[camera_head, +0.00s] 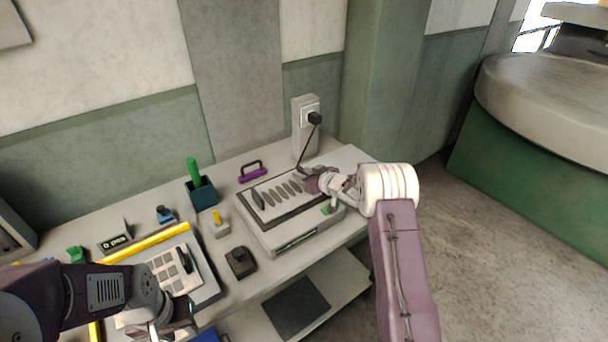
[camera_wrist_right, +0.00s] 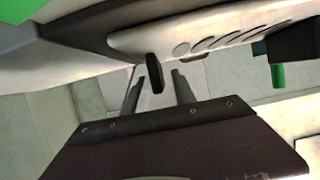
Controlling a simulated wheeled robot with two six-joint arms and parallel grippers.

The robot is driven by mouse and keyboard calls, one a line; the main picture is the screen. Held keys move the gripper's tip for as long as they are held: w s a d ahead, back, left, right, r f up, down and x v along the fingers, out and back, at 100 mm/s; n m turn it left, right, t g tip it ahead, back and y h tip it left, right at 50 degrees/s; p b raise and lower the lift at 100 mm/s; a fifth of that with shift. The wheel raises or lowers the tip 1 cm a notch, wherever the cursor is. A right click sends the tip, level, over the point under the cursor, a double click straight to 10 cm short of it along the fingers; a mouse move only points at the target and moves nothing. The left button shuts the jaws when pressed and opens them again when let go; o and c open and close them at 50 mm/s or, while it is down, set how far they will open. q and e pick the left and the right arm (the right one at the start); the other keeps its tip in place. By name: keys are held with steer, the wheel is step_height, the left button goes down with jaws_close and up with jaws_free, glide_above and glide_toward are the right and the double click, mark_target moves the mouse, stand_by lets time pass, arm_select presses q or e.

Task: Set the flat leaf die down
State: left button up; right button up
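I cannot tell for sure which piece is the flat leaf die. Candidates are a yellow-handled piece (camera_head: 217,217) on a small light block and a black block (camera_head: 240,262) with a knob, both on the bench. My right gripper (camera_head: 304,174) is over the right end of a pale slotted box (camera_head: 262,226). In the right wrist view its fingers (camera_wrist_right: 158,82) stand apart, with a dark rounded thing (camera_wrist_right: 154,72) between or beyond the tips and gaps on both sides. My left gripper (camera_head: 170,328) is at the lower left; its fingertips are partly cut off or hidden.
A teal box (camera_head: 202,194) with a green handle and a purple handled piece (camera_head: 252,171) stand behind. A keypad-like panel (camera_head: 172,270) and yellow bar (camera_head: 150,243) lie left. Floor on the right is clear.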

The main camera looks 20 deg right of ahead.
steer(key=shift+r, duration=0.2)
steer(key=shift+s+d+r, duration=0.1)
steer(key=shift+s+d, duration=0.05)
steer(key=shift+s, duration=0.15)
steer(key=v, duration=1.1)
steer(key=shift+s, duration=0.15)
steer(key=s+a+f+m+g+h, duration=0.1)
steer(key=s+g, duration=0.3)
steer(key=s, duration=0.6)
steer(key=s+a+f+m+g+h, duration=0.1)
steer(key=s+a+f+g+h, duration=0.1)
steer(key=s, duration=0.8)
steer(key=s+a+f+m+g+h, duration=0.1)
steer(key=s+a+f+m+g, duration=0.1)
steer(key=s, duration=0.7)
step_height(320, 180, down, 3)
steer(key=a+g, duration=0.1)
steer(key=g, duration=0.2)
steer(key=shift+s+a+r+g, duration=0.25)
steer(key=shift+s+g, duration=0.05)
steer(key=shift+s, duration=0.1)
